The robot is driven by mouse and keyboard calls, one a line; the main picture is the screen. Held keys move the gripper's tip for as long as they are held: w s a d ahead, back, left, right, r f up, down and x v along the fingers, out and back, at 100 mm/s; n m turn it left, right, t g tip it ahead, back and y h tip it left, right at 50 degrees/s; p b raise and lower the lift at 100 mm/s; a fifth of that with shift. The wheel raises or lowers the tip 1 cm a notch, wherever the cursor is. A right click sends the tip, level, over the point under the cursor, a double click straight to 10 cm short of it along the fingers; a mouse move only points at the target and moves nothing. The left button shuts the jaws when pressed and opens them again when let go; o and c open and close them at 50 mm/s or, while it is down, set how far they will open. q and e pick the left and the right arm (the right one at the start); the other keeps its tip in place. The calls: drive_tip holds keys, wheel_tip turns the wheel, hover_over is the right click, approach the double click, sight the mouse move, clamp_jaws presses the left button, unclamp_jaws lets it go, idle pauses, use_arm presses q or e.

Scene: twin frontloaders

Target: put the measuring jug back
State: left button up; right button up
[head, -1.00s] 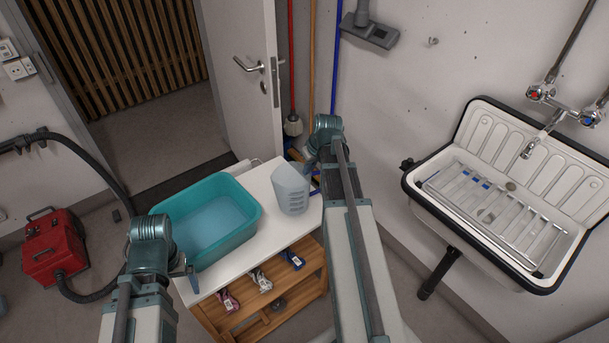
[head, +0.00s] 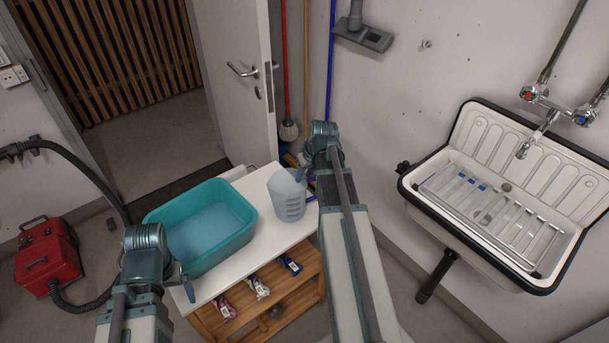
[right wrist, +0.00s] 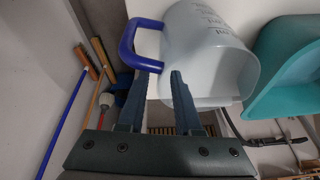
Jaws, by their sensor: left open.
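The measuring jug (head: 287,198) is pale and translucent, with a blue handle. It appears upright on the right part of the white table top (head: 262,225), beside the teal basin. In the right wrist view the jug (right wrist: 212,55) is close ahead, its handle (right wrist: 128,46) on the left. My right gripper (right wrist: 162,73) is open, with a gap between its fingertips. The left fingertip overlaps the handle's lower end; I cannot tell whether they touch. My left gripper (head: 188,285) is open and empty by the table's front left edge, apart from the jug.
The teal basin (head: 165,222) holds bluish water. Small packets (head: 258,286) lie on the wooden shelf below. A white sink (head: 480,235) hangs at the right. Broom handles (head: 306,75) lean behind the table. A red vacuum (head: 48,258) stands at the left.

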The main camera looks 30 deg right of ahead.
drive_tip(key=p+v, duration=1.1)
drive_tip(key=v, duration=0.1)
drive_tip(key=shift+r, duration=0.15)
drive_tip(key=s+a+f+n+g, duration=0.1)
drive_tip(key=s+a+n+g, duration=0.15)
drive_tip(key=a, duration=1.85)
drive_tip(key=s+a+n+g+h, duration=0.1)
drive_tip(key=s+a, duration=0.3)
drive_tip(key=a, duration=0.3)
drive_tip(key=s+a+n, duration=0.1)
drive_tip(key=s+a, duration=0.4)
drive_tip(key=a, duration=0.3)
drive_tip(key=shift+s+a+g+h, duration=0.2)
drive_tip(key=shift+g+h, duration=0.15)
drive_tip(key=shift+h, duration=0.05)
drive_tip(key=shift+f, duration=0.1)
